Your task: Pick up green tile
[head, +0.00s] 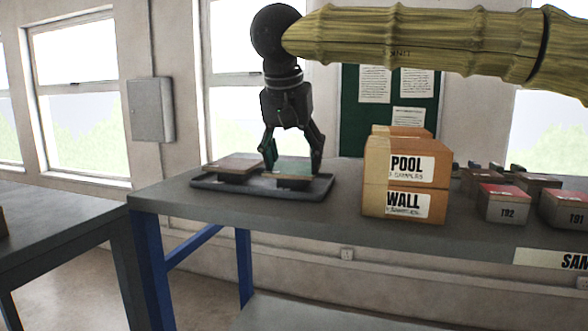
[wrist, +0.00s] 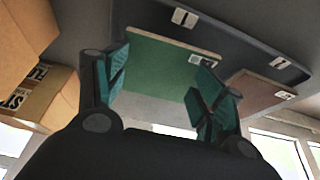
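The green tile (head: 293,168) lies flat on a dark support in the dark tray (head: 262,192) on the workbench. My gripper (head: 292,166) points down over it, its fingers spread wide, one at each side of the tile. In the wrist view, the green tile (wrist: 165,75) fills the space between the fingertips (wrist: 160,75), with a small white label at one corner. The fingers overlap the tile's edges in view, and I cannot tell if they touch it.
A brownish tile (head: 236,162) lies to the left in the same tray. Cardboard boxes marked POOL and WALL (head: 376,178) stand close on the right. Labelled blocks (head: 503,204) stand farther right. Bare bench (head: 330,212) lies in front of the tray.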

